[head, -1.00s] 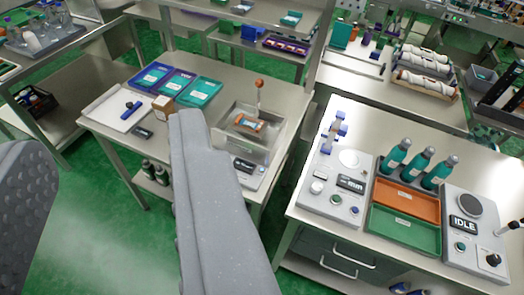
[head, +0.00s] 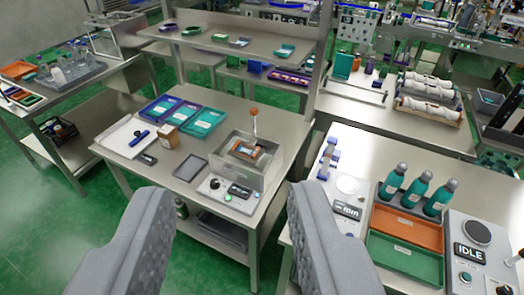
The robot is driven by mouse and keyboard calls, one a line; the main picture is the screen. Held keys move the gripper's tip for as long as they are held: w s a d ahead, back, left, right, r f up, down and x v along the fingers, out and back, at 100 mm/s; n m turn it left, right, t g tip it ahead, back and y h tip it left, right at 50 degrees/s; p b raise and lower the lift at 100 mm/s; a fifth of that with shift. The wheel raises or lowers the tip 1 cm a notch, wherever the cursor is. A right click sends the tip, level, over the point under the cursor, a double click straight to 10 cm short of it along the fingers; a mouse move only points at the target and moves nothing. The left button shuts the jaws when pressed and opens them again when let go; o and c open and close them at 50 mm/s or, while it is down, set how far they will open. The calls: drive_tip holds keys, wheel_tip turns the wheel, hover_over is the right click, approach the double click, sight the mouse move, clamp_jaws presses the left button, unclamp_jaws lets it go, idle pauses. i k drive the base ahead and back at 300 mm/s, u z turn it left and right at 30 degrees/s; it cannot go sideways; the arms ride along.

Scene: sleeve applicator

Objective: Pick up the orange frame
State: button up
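The orange frame (head: 235,151) appears as a small orange-edged rectangle with a pale middle. It lies inside an open grey metal box (head: 236,178) on the middle table, below an upright rod with an orange-brown knob (head: 254,111). The box's front wall stands close before it. My gripper (head: 233,192) is open, its two grey fingers wide apart in the foreground with nothing between them. The frame is farther off, seen between and beyond the fingertips, and nothing touches it.
A panel with buttons and a display (head: 228,194) stands before the box. A dark flat pad (head: 190,168), a brown carton (head: 168,136) and blue, purple and teal trays (head: 204,123) lie to its left. A shelf (head: 225,46) rises behind; teal bottles (head: 392,183) stand on the right table.

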sight(248, 152)
drive_tip(key=z, duration=0.05)
drive_tip(key=i, duration=1)
drive_tip(key=u, duration=0.05)
